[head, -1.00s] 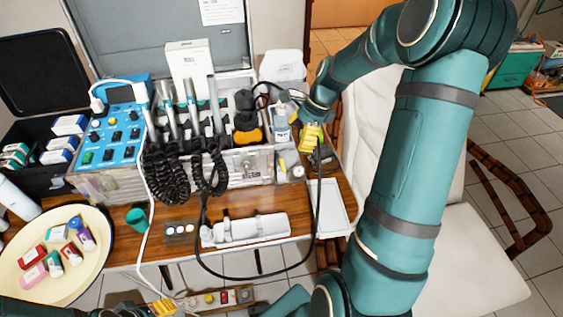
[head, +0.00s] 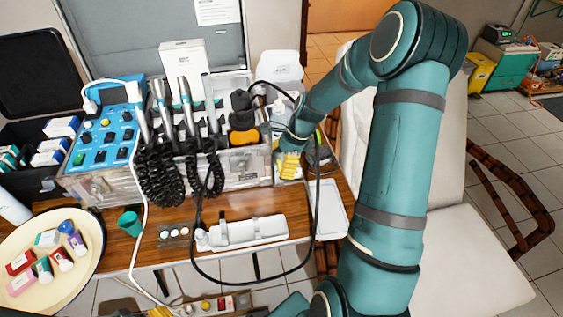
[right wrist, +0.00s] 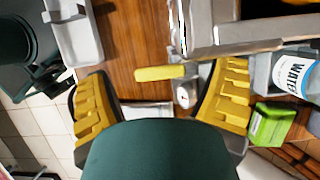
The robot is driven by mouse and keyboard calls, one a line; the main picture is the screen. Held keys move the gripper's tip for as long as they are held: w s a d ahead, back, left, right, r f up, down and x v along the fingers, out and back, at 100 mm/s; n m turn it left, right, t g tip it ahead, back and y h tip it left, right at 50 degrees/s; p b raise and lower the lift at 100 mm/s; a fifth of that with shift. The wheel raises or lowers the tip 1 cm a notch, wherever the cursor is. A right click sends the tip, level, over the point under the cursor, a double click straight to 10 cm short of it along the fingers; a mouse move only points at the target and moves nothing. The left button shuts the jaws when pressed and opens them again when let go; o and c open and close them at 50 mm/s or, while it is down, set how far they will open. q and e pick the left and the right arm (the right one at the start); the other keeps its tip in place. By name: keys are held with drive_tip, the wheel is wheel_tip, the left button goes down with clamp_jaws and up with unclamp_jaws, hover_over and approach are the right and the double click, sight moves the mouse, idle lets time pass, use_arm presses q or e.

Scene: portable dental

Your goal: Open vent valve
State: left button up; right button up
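In the right wrist view, a yellow lever-like bar (right wrist: 158,73), which looks like the vent valve handle, sticks out from a small whitish fitting (right wrist: 186,95) beside the grey metal case (right wrist: 225,45). My right gripper (head: 289,165) is at the right end of the dental unit (head: 125,188) in the head view. In the wrist view its yellow fingers are wide apart, one on each side of the bar, with no clear contact. In the head view the gripper hides the bar. Only a yellow bit of my left gripper (head: 159,312) shows at the bottom edge.
A water bottle (right wrist: 297,75) and a green box (right wrist: 272,122) are close to one right finger. A black cable (head: 318,215) loops in front of the unit. A white tray (head: 328,210) and a white holder (head: 248,232) lie on the wooden table (head: 115,252).

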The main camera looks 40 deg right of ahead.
drive_tip(key=c, duration=1)
drive_tip(key=shift+s, duration=0.1)
drive_tip(key=shift+c, duration=1.2)
